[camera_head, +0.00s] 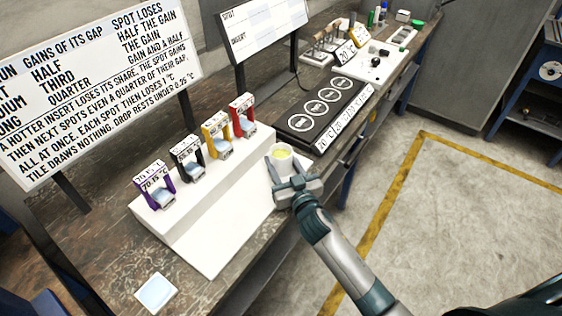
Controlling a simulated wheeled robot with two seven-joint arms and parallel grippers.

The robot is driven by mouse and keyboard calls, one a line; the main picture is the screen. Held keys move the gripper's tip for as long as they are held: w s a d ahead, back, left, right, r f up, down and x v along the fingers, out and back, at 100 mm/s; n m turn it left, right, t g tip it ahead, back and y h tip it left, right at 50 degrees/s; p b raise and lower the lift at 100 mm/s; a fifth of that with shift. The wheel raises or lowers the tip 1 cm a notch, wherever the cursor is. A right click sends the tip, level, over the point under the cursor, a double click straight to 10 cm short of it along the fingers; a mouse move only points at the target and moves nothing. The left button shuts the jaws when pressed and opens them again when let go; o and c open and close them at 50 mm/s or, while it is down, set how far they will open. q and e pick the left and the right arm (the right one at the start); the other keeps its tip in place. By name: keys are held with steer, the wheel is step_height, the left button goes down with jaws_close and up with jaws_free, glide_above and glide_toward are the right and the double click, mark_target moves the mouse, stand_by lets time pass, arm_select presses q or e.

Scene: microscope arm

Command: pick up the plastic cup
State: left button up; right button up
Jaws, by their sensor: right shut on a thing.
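The plastic cup (281,158) is a small whitish cup with pale yellow contents. It is upright near the front right of the white stepped stand. My right gripper (290,181) is at the cup's near side and shut on it. The gripper covers the lower part of the cup, so I cannot tell whether its base touches the surface. My left gripper is not in view.
The white stand (222,213) carries several coloured holders with temperature labels. A black panel with round spots (325,106) lies behind the cup. A pale square tile (156,292) lies at the front left. Printed boards (95,80) stand at the back.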

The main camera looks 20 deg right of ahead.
steer(key=shift+r, duration=0.15)
steer(key=shift+r, duration=0.6)
step_height(320, 180, up, 2)
steer(key=shift+r+b, duration=0.25)
steer(key=shift+b, duration=0.15)
steer(key=w+d+r+b, duration=0.3)
steer(key=w+r, duration=0.4)
steer(key=w, duration=0.4)
steer(key=shift+d+b, duration=0.25)
steer(key=shift+b, duration=0.05)
stand_by(0.5)
glide_above(277, 146)
steer(key=s+d, duration=0.1)
steer(key=s, duration=0.3)
steer(key=f, duration=0.2)
steer(key=s+r+h, duration=0.1)
steer(key=s, duration=0.9)
steer(key=shift+s+d+r+m, duration=0.25)
steer(key=shift+d+r+m, duration=0.05)
steer(key=shift+d+m, duration=0.1)
